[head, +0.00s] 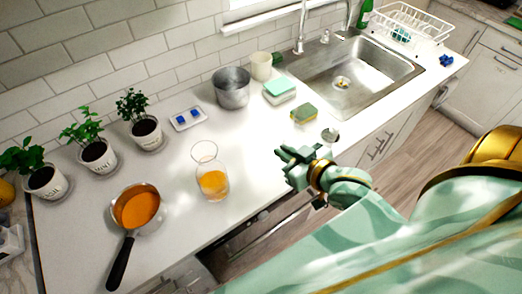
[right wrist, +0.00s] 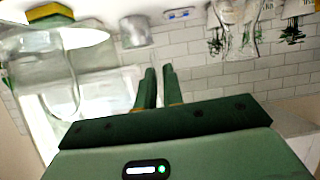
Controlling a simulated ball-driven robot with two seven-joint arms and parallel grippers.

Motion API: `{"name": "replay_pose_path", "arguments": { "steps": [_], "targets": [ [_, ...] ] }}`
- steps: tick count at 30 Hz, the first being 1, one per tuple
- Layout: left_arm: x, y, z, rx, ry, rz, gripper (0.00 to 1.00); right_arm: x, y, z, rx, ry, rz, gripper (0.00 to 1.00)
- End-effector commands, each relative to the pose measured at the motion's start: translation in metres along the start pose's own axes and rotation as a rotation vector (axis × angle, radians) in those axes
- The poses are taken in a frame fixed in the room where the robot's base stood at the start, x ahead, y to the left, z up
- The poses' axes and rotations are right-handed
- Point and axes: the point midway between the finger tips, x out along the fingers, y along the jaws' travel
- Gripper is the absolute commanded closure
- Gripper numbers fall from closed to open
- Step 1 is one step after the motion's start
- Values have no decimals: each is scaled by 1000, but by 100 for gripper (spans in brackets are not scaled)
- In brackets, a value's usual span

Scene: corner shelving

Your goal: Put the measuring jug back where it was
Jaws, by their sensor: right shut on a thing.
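My right gripper (head: 287,153) is over the front edge of the counter, its fingers pointing left. In the right wrist view its two dark green fingers (right wrist: 158,88) are nearly together. A clear, see-through vessel, which I take for the measuring jug (right wrist: 45,85), is close beside them at the left of that view. In the head view only a small greyish round part of it (head: 330,135) seems to show, just behind the gripper. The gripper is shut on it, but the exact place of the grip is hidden. My left gripper is not in view.
A glass with orange liquid (head: 213,185) and a pan of orange food (head: 148,222) stand at the left. A metal pot (head: 232,92), a cream cup (head: 261,66) and a sponge (head: 303,114) stand before the sink (head: 345,82). Potted plants (head: 97,155) line the wall. The counter's middle (head: 180,160) is clear.

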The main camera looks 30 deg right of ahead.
Motion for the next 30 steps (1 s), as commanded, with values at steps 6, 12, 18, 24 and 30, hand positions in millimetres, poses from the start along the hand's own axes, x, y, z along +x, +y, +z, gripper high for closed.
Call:
{"name": "replay_pose_path", "arguments": {
  "steps": [6, 12, 18, 24, 30],
  "targets": [
    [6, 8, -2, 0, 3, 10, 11, 53, -11, -2, 0, 5, -4, 100],
    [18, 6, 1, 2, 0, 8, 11, 114, -23, 13, -1, -2, -4, 100],
    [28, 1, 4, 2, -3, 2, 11, 149, -30, 31, -2, 0, -4, 100],
    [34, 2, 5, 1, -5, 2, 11, 165, -33, 44, -1, -2, -4, 100],
    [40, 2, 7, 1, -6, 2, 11, 173, -33, 66, -3, -1, -5, 100]
  ]
}}
